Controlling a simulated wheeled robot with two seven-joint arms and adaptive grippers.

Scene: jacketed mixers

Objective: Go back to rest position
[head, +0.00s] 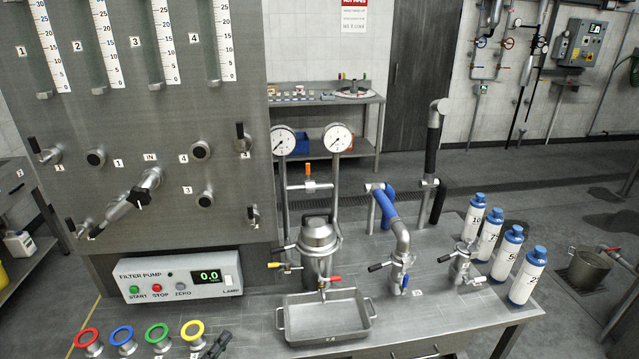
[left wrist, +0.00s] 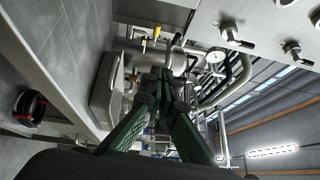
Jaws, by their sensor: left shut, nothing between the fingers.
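My left gripper (head: 216,346) shows as a small dark shape at the bottom edge of the head view, beside the yellow ring fitting (head: 193,330). In the left wrist view its two green-sided fingers (left wrist: 163,85) meet at the tips, shut and empty. Most of the left arm is out of the head view. My right gripper is not in view.
The steel bench holds a metal tray (head: 327,317), a jacketed vessel (head: 318,238), valves, and several white bottles with blue caps (head: 527,276). A filter pump box (head: 179,278) stands at left below a tall panel. Red, blue and green rings (head: 157,334) line the front.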

